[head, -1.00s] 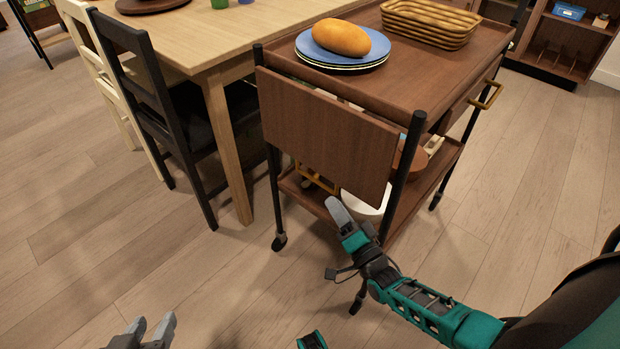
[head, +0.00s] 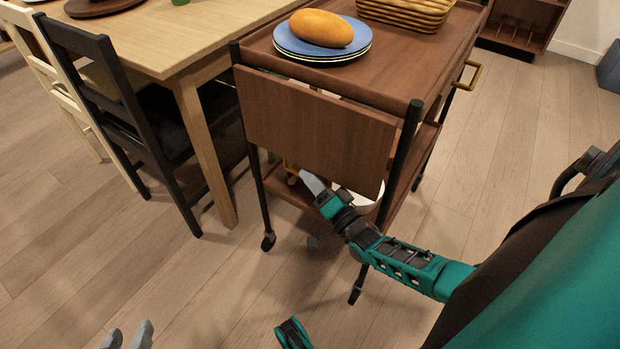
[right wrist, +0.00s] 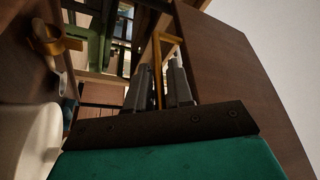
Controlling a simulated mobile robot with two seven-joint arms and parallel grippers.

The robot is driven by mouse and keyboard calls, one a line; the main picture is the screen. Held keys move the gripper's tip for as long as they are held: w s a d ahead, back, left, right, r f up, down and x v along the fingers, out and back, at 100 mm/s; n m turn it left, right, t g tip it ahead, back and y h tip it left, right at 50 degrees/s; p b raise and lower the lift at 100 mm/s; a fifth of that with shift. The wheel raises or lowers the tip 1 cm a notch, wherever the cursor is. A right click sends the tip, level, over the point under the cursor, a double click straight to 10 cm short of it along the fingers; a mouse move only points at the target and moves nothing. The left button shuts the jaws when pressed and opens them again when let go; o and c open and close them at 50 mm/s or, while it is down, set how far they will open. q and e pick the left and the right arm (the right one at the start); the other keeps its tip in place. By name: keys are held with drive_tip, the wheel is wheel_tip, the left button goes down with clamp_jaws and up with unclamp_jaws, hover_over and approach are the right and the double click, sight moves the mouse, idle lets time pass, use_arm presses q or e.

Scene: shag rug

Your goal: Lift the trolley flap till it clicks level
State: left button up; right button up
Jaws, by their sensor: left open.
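The trolley flap (head: 310,125), a dark brown wooden panel, hangs steeply down from the near end of the trolley (head: 395,70). My right gripper (head: 312,183) is at the flap's lower edge, and I cannot tell whether they touch. In the right wrist view the flap (right wrist: 235,75) fills the right side. There the two grey fingers of my right gripper (right wrist: 160,82) point inward beside a brass bracket (right wrist: 170,40); I cannot tell whether they hold it. My left gripper (head: 127,337) is open and empty above the floor at the bottom edge.
Blue-topped plates (head: 348,49) with an orange-brown loaf (head: 321,27) stand on the trolley top near the flap, with a basket (head: 410,12) behind. A white bowl (head: 367,199) sits on the lower shelf. A black chair (head: 150,130) and table (head: 190,45) stand left. The front floor is clear.

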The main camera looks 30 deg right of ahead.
clamp_jaws()
drive_tip(key=shift+a, duration=0.1)
idle(0.3)
